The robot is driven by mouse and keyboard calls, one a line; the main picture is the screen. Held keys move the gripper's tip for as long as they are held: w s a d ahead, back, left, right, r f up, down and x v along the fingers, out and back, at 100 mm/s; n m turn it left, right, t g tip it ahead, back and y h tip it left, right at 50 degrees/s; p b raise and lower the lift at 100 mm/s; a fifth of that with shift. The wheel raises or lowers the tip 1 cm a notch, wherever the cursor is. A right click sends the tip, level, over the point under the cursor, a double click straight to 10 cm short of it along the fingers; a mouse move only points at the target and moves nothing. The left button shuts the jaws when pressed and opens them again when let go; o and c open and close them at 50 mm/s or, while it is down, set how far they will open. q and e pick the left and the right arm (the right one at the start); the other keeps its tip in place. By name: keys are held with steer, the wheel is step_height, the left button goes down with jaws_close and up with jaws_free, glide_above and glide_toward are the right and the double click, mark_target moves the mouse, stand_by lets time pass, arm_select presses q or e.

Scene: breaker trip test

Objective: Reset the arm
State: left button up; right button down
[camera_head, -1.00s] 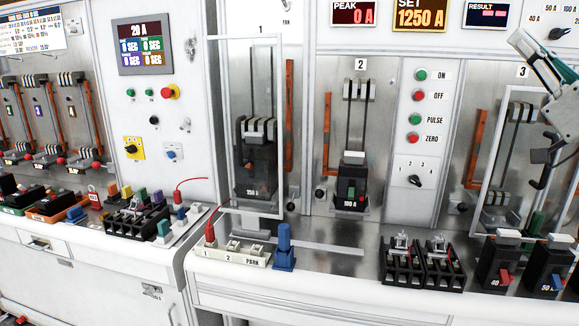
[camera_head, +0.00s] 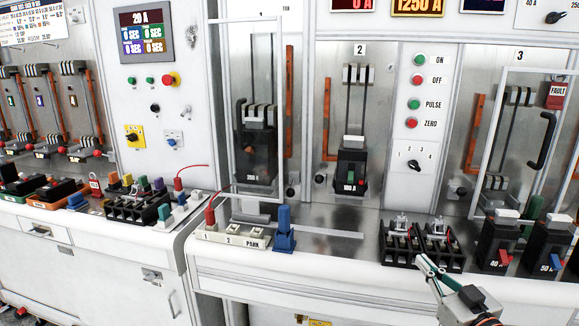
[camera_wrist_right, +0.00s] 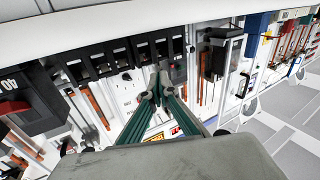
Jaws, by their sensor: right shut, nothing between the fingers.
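My right gripper (camera_head: 424,260) is low at the right of the head view, in front of the white bench's front edge. Its green fingers are together and hold nothing. In the right wrist view its fingertips (camera_wrist_right: 160,82) meet near the middle, with panels and devices beyond them. My right arm reaches in from the bottom edge and most of it is out of view. My left gripper is not in view.
Black terminal blocks (camera_head: 400,240) and breakers with red (camera_head: 497,245) and blue (camera_head: 549,250) levers stand on the bench near my right gripper. A clear door with a black handle (camera_head: 542,140) covers bay 3. Floor shows in the wrist view (camera_wrist_right: 285,125).

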steer(key=s+a+f+g+b, duration=0.1)
steer(key=s+a+f+g, duration=0.3)
steer(key=f, duration=0.7)
steer(key=s+a+f+t+b, duration=0.1)
steer(key=s+f, duration=0.5)
steer(key=f, duration=0.5)
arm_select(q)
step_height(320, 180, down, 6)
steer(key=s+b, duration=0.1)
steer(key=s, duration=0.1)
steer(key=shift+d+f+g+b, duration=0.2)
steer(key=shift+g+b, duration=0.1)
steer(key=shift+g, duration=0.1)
arm_select(e)
steer(key=s+a+f+g, duration=0.2)
steer(key=s+a+f, duration=0.1)
steer(key=s+f, duration=0.5)
steer(key=s+a+f+n+g, duration=0.1)
steer(key=s+a+f+g, duration=0.1)
steer(key=s+f, duration=0.7)
steer(key=shift+s+a+f+h, duration=0.3)
steer(key=shift+a+h, duration=0.1)
steer(key=shift+a, duration=0.4)
steer(key=shift+w+r, duration=0.1)
steer(key=shift+w, duration=0.05)
